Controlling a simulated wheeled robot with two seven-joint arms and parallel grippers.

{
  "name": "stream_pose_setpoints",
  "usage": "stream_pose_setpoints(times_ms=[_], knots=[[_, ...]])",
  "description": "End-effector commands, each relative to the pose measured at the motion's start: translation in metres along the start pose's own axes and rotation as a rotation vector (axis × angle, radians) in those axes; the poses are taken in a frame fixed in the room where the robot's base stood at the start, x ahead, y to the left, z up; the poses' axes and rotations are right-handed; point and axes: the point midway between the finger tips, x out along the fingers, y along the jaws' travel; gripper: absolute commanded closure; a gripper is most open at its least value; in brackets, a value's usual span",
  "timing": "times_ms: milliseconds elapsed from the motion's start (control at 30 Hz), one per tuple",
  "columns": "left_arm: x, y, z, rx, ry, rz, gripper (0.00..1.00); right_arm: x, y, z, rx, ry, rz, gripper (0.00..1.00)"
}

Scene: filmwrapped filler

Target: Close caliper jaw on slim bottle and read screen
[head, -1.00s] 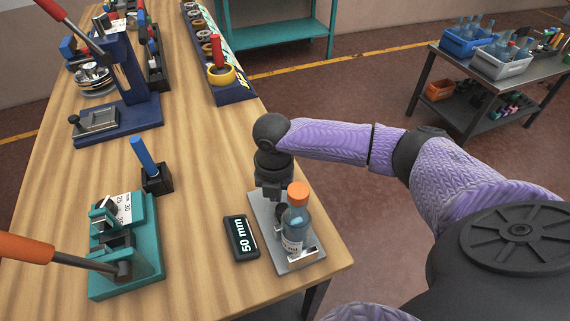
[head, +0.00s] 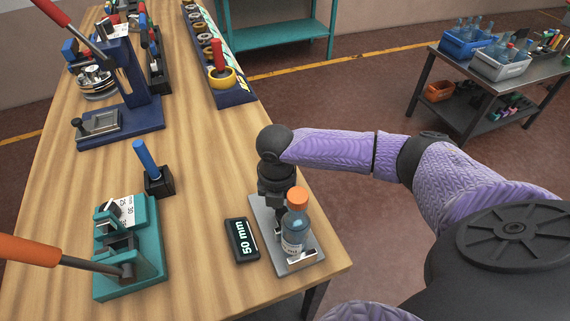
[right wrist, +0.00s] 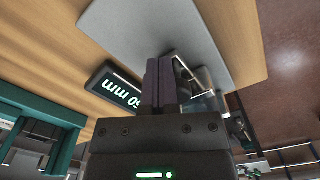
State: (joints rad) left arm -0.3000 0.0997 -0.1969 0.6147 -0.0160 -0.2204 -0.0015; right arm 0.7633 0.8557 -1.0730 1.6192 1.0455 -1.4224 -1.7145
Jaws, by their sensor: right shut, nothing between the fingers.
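The slim bottle (head: 293,235), clear bluish with an orange cap and a pale label, stands upright on the grey caliper plate (head: 307,262) near the table's front right edge. A bright metal jaw piece (head: 301,256) is at its near foot. The dark screen (head: 243,240) left of the plate reads "50 mm". My right gripper (head: 277,210) points down over the plate just behind the bottle, partly hidden by it. In the right wrist view its fingers (right wrist: 162,80) are together and empty, beside the dark and shiny caliper parts. I cannot tell whether they touch. My left gripper is out of view.
A teal press (head: 130,250) with an orange-handled lever and a blue-handled tool in a black block (head: 153,170) stand to the left. A blue press (head: 118,120) and a tape rack (head: 225,80) are farther back. Bare wood lies between.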

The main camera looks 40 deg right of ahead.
Motion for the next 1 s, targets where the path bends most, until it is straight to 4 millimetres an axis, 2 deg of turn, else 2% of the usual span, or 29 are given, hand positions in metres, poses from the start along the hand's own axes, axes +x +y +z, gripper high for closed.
stream_pose_setpoints(times_ms=[533,1000], knots=[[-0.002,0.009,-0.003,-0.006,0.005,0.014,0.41,0.001,-0.001,-0.003,-0.001,0.004,-0.002,1.00],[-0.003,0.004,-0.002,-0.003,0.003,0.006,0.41,-0.003,0.005,0.008,0.000,0.003,0.000,1.00]])
